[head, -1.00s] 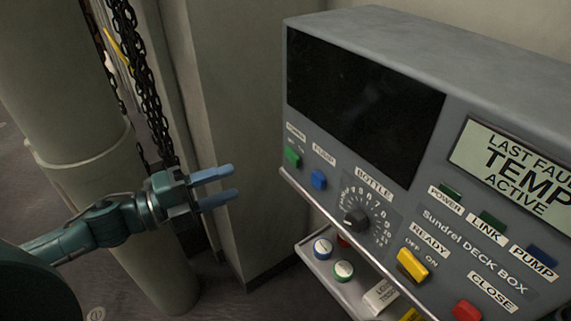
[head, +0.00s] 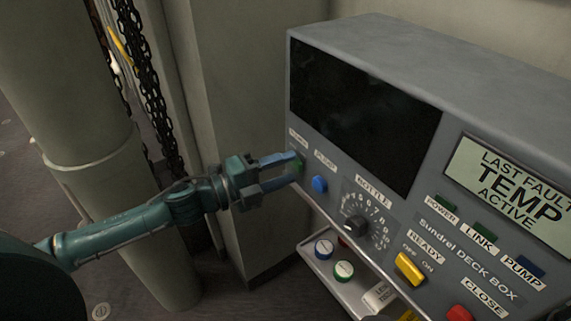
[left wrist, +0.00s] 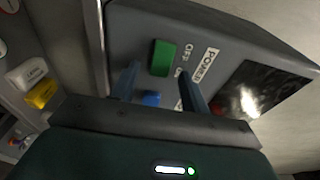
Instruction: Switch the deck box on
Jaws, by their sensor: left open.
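The grey deck box (head: 380,55) fills the right of the head view. Its large screen (head: 360,110) is black. The green power switch (head: 300,163) is at the left end of its front, partly hidden by my fingers. In the left wrist view the green power switch (left wrist: 164,57) shows whole, beside the words OFF and POWER. My left gripper (head: 294,168) is open and empty, its fingertips right at the switch. In the left wrist view the gripper's fingers (left wrist: 158,78) lie either side of the switch's line; contact cannot be told. My right gripper is not in view.
A dial (head: 355,226), a yellow switch (head: 410,268) and a red button (head: 459,313) follow. A small display (head: 510,185) reads LAST FAULT TEMP ACTIVE. Chains (head: 150,90) hang behind my arm.

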